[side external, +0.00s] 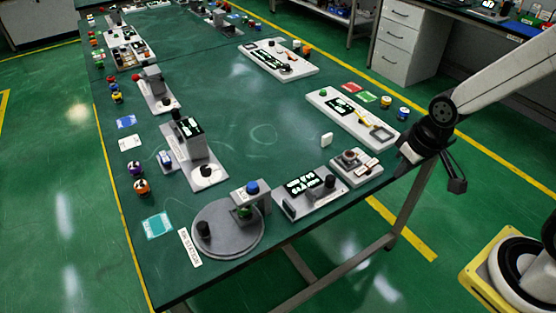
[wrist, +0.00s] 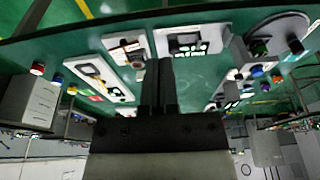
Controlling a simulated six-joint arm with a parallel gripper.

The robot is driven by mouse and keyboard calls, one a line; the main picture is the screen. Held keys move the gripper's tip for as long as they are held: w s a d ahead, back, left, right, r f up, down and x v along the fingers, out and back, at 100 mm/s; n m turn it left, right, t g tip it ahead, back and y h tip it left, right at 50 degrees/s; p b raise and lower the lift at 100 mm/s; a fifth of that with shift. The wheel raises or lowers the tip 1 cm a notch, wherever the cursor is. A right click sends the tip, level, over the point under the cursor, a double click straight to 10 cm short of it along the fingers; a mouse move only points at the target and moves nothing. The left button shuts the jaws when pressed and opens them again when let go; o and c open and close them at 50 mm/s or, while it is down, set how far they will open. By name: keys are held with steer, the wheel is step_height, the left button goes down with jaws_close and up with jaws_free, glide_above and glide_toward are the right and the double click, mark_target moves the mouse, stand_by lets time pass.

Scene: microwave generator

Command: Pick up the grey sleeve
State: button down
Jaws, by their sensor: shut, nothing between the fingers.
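I cannot make out the grey sleeve for certain in either view. A short dark grey cylinder (side external: 203,230) stands on a round grey turntable (side external: 228,246) at the near end of the green table; I cannot tell if it is a sleeve. My gripper (side external: 455,183) hangs beyond the table's right edge in the side view, apart from the objects on the table. In the wrist view its two dark fingers (wrist: 159,82) are together, with nothing seen between them.
A small square station (side external: 366,169) and a display box (side external: 308,196) sit near the table's right edge. A long white panel (side external: 350,118) lies behind them. Several stations line the left side. The table's middle (side external: 260,125) is mostly clear, apart from a small white block (side external: 327,139).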

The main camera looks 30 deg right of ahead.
steer(key=c, duration=1.3)
jaws_free()
steer(key=o, duration=1.3)
steer(key=n+g, duration=0.2)
steer(key=n, duration=1)
glide_above(350, 154)
steer(key=f, duration=0.8)
steer(key=shift+s+a+f, duration=0.2)
steer(key=shift+a+f, duration=0.05)
steer(key=shift+f, duration=0.05)
steer(key=shift+w+d+f+n+g, duration=0.25)
steer(key=shift+f+n+g, duration=0.05)
steer(key=shift+f, duration=1.3)
